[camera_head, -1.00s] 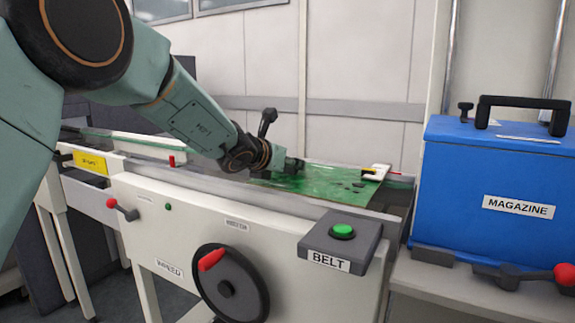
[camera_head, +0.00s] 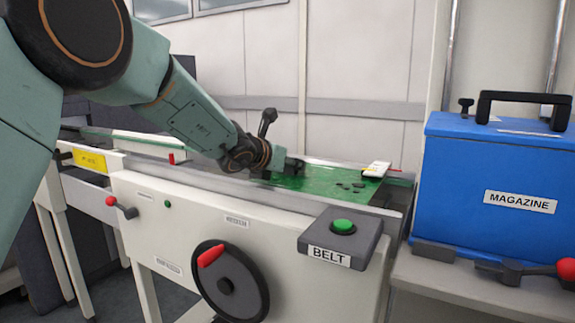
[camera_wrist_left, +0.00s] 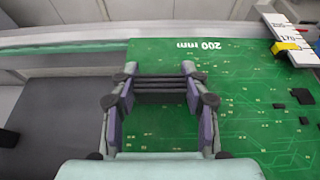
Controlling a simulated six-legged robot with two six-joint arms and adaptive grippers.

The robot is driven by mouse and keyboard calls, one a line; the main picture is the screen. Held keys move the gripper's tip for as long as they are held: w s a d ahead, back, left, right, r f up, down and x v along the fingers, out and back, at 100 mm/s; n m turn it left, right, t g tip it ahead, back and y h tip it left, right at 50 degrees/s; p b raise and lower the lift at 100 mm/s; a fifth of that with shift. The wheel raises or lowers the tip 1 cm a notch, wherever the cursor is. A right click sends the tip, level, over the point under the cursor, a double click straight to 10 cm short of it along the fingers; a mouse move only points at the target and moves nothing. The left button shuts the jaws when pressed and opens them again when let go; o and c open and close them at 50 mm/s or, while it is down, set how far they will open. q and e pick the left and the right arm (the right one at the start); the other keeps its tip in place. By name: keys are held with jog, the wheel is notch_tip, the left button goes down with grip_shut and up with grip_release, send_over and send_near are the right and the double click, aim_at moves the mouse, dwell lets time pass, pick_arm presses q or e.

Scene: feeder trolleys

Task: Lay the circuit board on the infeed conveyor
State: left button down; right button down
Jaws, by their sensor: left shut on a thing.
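The green circuit board (camera_head: 325,182) lies low and nearly flat between the rails of the infeed conveyor (camera_head: 200,208), at its right end. Whether its whole underside rests on the belt I cannot tell. In the left wrist view the gripper's fingers (camera_wrist_left: 160,92) overlap that edge, and the board (camera_wrist_left: 245,120) shows "200 mm" print and dark chips. The fingertips' grip is partly hidden. My right gripper is not in view.
A white scale (camera_head: 377,169) with a yellow marker stands at the board's far right corner. A BELT box (camera_head: 340,240) with a green button and a handwheel (camera_head: 230,285) are on the near side. A blue MAGAZINE (camera_head: 490,180) stands at right.

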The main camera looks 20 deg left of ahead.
pick_arm(q)
jog(key=shift+f, duration=0.1)
jog(key=c, duration=0.6)
grip_release()
jog(key=shift+f, duration=0.2)
jog(key=v, duration=1.2)
jog(key=shift+r, duration=0.25)
jog(key=shift+f, duration=0.1)
